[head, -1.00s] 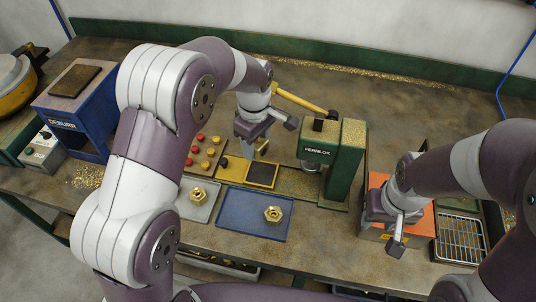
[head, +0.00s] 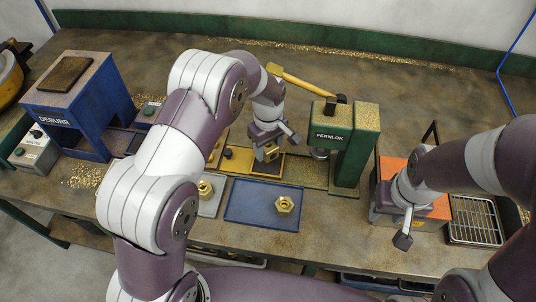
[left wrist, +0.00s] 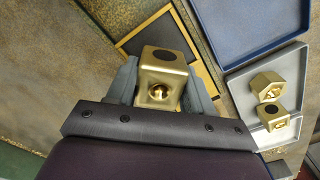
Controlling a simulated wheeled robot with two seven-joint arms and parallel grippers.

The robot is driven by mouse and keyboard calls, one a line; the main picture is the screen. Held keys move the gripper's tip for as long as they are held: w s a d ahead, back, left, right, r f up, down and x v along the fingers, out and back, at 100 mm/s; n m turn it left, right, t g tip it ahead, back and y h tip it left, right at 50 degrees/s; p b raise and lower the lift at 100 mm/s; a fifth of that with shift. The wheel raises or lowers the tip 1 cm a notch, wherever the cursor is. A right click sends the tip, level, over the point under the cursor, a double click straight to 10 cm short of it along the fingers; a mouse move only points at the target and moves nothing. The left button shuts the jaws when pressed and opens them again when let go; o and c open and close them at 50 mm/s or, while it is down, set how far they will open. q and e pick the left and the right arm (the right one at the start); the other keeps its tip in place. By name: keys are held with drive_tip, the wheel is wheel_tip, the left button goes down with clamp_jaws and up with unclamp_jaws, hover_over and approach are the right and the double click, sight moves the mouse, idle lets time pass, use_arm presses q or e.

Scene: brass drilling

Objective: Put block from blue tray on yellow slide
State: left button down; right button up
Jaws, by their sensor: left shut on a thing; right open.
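My left gripper (head: 268,148) is shut on a brass block (left wrist: 162,77), a cube with a dark round spot on top and a hole in its side. The block also shows between the fingers in the head view (head: 270,152). The slide's yellow edge shows behind the block in the left wrist view (left wrist: 203,55). The blue tray (head: 245,211) holds a brass hex piece (head: 285,204). My right gripper (head: 405,228) is open, in front of an orange-topped box.
The green press (head: 350,150) with a yellow-handled lever stands right of the slide. A grey tray (left wrist: 245,88) with brass pieces lies beside the blue tray. The orange-topped box (head: 430,205) and wire rack (head: 473,220) are at right, the blue DEBURR machine (head: 75,100) at left.

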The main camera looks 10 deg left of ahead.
sight(268, 155)
use_arm(q)
wheel_tip(268, 155, down, 4)
drive_tip(key=shift+a+r+p, duration=0.1)
drive_tip(key=shift+r+p, duration=0.15)
drive_tip(key=shift+p, duration=0.05)
drive_tip(key=shift+w+f, duration=0.1)
drive_tip(key=shift+f, duration=0.2)
drive_tip(key=shift+c, duration=2.2)
unclamp_jaws()
drive_tip(key=shift+f, duration=0.15)
drive_tip(key=shift+r, duration=0.35)
drive_tip(key=r, duration=0.4)
drive_tip(key=r+b, duration=0.1)
drive_tip(key=r, duration=0.2)
drive_tip(key=r+b, duration=0.1)
drive_tip(key=r, duration=0.3)
drive_tip(key=shift+s+a+r, duration=0.15)
drive_tip(key=shift+s+r, duration=0.15)
drive_tip(key=s+a+m, duration=0.4)
drive_tip(key=s, duration=0.5)
drive_tip(key=s+a+m+t, duration=0.1)
drive_tip(key=s+a+m, duration=0.3)
drive_tip(key=s, duration=0.6)
drive_tip(key=shift+r+m, duration=0.3)
drive_tip(key=shift+m, duration=0.3)
